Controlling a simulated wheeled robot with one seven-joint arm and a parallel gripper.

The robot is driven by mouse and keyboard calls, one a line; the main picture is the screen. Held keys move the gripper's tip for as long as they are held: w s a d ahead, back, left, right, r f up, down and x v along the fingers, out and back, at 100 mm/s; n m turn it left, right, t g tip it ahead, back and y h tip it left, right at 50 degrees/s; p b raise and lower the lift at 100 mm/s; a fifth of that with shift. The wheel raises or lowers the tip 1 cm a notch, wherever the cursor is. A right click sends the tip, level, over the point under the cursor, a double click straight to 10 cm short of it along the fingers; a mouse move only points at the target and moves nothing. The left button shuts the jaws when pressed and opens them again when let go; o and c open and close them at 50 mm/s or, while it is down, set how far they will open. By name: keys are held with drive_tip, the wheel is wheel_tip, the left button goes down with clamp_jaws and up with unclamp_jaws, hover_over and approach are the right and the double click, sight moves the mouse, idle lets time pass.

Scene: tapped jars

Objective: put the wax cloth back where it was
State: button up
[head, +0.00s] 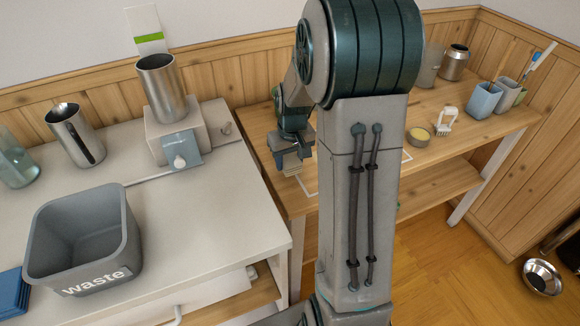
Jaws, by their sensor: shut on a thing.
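My gripper (291,160) is above the left end of the wooden table. A white outline (309,188) is marked on the wooden table just below and to the right of my gripper. My arm hides the middle of that outline; its right corner shows past the arm. I cannot tell whether the held thing touches the table.
The white counter (205,235) at left holds a grey waste bin (130,240), a steel jug (75,135) and a steel jar on a tapped stand (165,95).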

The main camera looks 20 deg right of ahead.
sight(290, 167)
drive_tip(key=shift+f, duration=1.6)
drive_tip(key=shift+f, duration=0.2)
drive_tip(key=o, duration=1)
drive_tip(key=shift+c, duration=0.2)
drive_tip(key=shift+r, duration=0.1)
